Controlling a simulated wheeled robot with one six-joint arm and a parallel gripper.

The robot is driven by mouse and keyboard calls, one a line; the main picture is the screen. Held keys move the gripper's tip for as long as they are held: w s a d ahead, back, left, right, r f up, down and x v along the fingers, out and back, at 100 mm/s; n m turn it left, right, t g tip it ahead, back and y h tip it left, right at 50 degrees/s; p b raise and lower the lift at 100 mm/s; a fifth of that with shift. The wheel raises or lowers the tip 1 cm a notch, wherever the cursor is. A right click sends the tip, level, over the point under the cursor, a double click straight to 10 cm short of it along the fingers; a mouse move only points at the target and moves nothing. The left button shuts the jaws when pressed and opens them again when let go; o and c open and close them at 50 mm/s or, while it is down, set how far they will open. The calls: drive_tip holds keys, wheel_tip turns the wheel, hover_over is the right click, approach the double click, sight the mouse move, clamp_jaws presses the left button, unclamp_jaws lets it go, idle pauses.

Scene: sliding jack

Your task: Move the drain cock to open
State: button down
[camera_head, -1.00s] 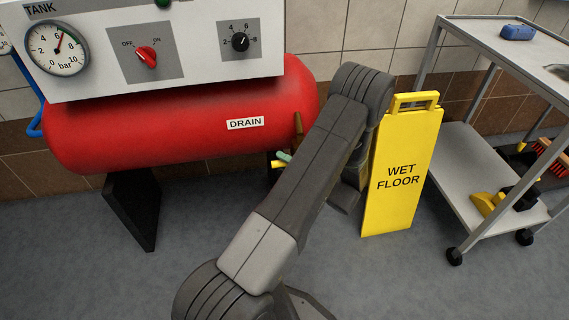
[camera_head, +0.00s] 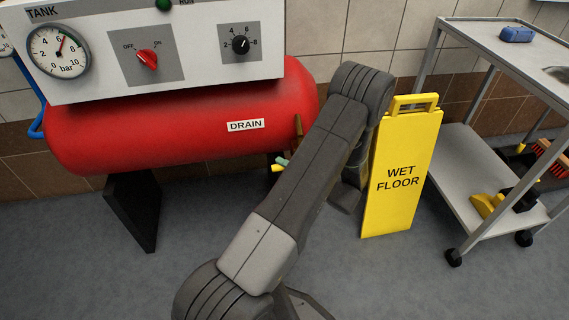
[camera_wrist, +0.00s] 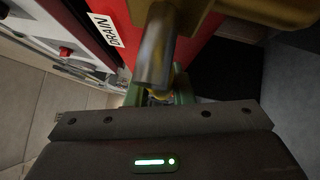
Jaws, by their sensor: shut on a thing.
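The drain cock is below the DRAIN label at the right end of the red tank. Its brass body (camera_wrist: 190,18) fills the top middle of the wrist view, with a metal cylinder (camera_wrist: 155,50) pointing towards my gripper. In the head view a brass part (camera_head: 298,125) shows beside my arm, and a small yellow end (camera_head: 277,168) shows lower down. My gripper (camera_wrist: 160,95) has green fingers and is shut on the cock's handle, which is mostly hidden between them. A green fingertip (camera_head: 283,160) shows in the head view; my arm hides the rest.
The red tank (camera_head: 170,130) carries the DRAIN label (camera_head: 245,125) and a white panel with a gauge and knobs. A yellow wet-floor sign (camera_head: 400,185) stands close to the right of my arm. A grey trolley (camera_head: 450,150) is farther right. Grey floor lies clear in front.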

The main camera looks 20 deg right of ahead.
drive_tip(key=s+d+f+n+g+h+b, duration=0.1)
drive_tip(key=d+f+n+g+h, duration=0.4)
drive_tip(key=h, duration=0.5)
drive_tip(key=shift+s+d+f+n+g+b, duration=0.2)
drive_tip(key=shift+d+n+g+b, duration=0.35)
drive_tip(key=shift+n+g, duration=0.95)
drive_tip(key=shift+a+n+t, duration=0.1)
drive_tip(key=shift+n+t, duration=0.3)
drive_tip(key=c, duration=1.3)
unclamp_jaws()
drive_tip(key=shift+o, duration=0.2)
